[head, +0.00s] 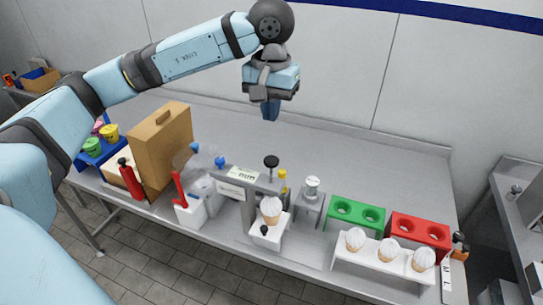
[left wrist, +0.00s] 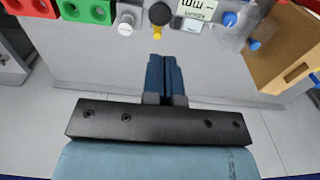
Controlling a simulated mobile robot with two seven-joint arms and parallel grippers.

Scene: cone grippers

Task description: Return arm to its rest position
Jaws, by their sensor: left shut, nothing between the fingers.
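My left arm reaches in from the left in the head view, and its gripper (head: 270,110) hangs pointing down over the back of the table (head: 410,165). The gripper is shut and empty, with its blue fingers together. In the left wrist view the two blue fingers (left wrist: 165,78) lie side by side with nothing between them. The gripper is above and behind the row of items on the table and touches none of them. My right gripper is in neither view.
A white holder (head: 340,258) carries three cones in front of green (head: 355,215) and red (head: 421,232) stands. A grey machine (head: 238,188) with a cone below it stands mid-table. A tall brown box (head: 165,150) and a red bottle (head: 130,180) are left. The table's back strip is clear.

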